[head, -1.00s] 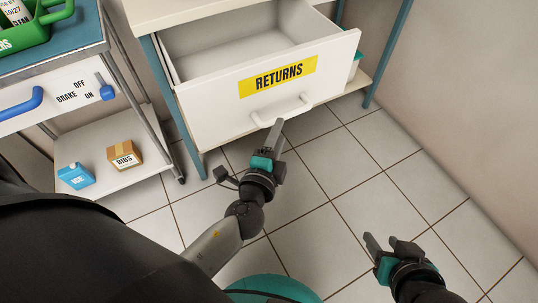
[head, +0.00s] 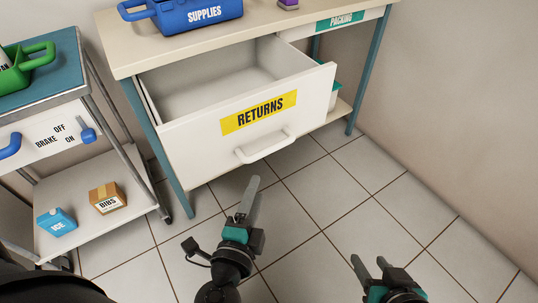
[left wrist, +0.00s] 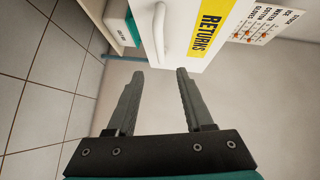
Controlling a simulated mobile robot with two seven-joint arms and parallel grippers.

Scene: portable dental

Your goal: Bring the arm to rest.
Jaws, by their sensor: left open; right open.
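My left gripper (head: 246,198) is open and empty. In the head view it is in front of and below the white handle (head: 265,145) of the RETURNS drawer (head: 195,160), apart from it. The drawer is pulled open and looks empty where I can see inside. In the left wrist view the two fingers (left wrist: 158,88) stand apart with nothing between them, and the drawer front with its handle (left wrist: 158,32) is beyond them. My right gripper (head: 370,268) is open and empty at the lower right, over the floor.
The bench (head: 130,48) holds a blue SUPPLIES bin (head: 203,14). A cart (head: 85,92) at left carries a green bin (head: 14,75) on top, and an ICE box (head: 57,223) and BIBS box (head: 107,198) below. Floor at right is clear.

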